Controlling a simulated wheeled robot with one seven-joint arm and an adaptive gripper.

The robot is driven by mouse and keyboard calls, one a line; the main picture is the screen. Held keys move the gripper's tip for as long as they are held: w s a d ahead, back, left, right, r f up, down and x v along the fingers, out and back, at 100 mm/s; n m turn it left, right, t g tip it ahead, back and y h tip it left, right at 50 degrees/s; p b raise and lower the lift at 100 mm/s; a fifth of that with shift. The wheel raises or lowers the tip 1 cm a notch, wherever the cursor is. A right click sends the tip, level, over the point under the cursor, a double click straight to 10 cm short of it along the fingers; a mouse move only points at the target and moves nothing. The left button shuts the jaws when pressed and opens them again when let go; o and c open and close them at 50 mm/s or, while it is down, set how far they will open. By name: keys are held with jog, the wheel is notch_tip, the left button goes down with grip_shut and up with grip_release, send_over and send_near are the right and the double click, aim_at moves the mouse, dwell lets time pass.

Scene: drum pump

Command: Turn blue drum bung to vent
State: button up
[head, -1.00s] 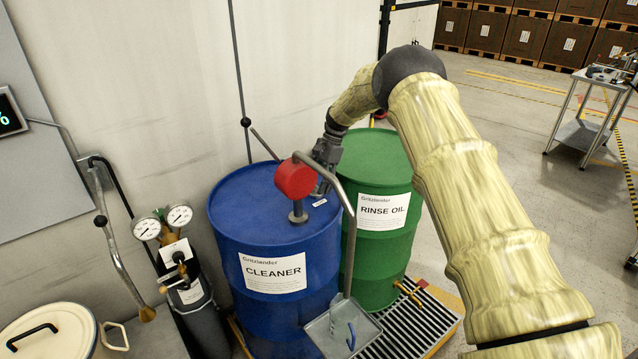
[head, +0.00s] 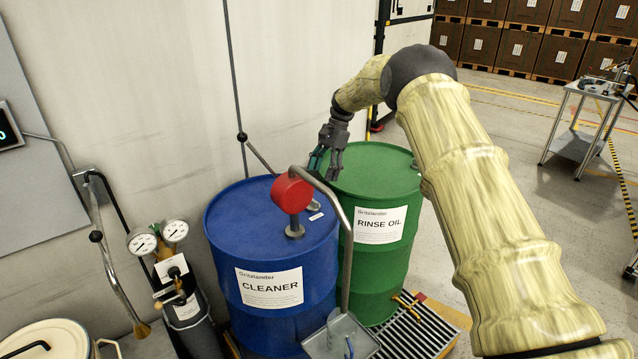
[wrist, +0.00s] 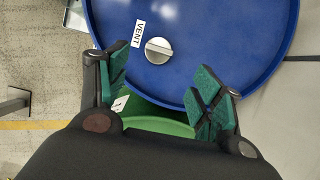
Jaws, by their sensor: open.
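The blue drum (head: 258,225) with the CLEANER label stands left of the green drum. In the wrist view its blue top (wrist: 215,60) fills the upper part. The bung (wrist: 158,50) is a round silver cap with a slot across it, beside a white VENT label (wrist: 139,33). My gripper (wrist: 160,92) is open and empty, with green-padded fingers spread wide, and the bung shows beyond the fingertips, between them.
A red-headed hand pump (head: 291,194) with a bent grey pipe rises from the blue drum. The green RINSE OIL drum (head: 376,230) stands close on the right. A wall (head: 165,90) lies behind. A gauge cylinder (head: 185,300) stands left.

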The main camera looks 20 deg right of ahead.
jog(key=shift+v, duration=1.15)
